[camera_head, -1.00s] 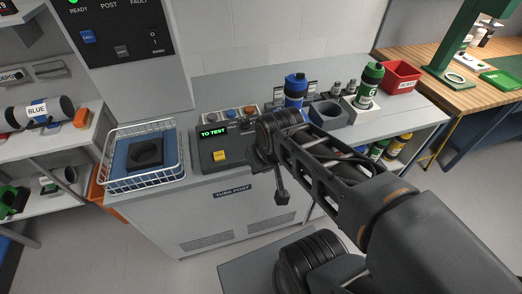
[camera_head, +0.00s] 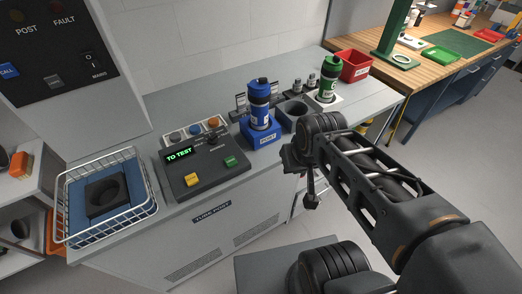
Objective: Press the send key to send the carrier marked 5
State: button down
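The dark control box (camera_head: 209,174) sits on the grey cabinet top, with a lit display (camera_head: 180,153) reading "TO TEST". It has a yellow key (camera_head: 191,180) and a green key (camera_head: 231,161); their lettering is too small to read. A blue carrier (camera_head: 259,101) stands upright in a blue holder (camera_head: 261,133) right of the box. A green carrier (camera_head: 329,78) stands upright farther back. I cannot read a 5 on either. My gripper (camera_head: 311,196) hangs in front of the cabinet's edge, right of the box and apart from the keys. Its fingers are not clear.
A white wire basket (camera_head: 109,216) with a dark block stands left of the box. An empty grey holder (camera_head: 297,116) sits between the carriers. A red bin (camera_head: 354,65) is at the back right. The switch panel (camera_head: 62,66) stands at the left.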

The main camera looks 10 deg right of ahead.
aim_at(231, 161)
jog(key=z, duration=0.55)
jog(key=k, duration=0.95)
jog(key=u, duration=1.45)
jog(key=i, duration=0.5)
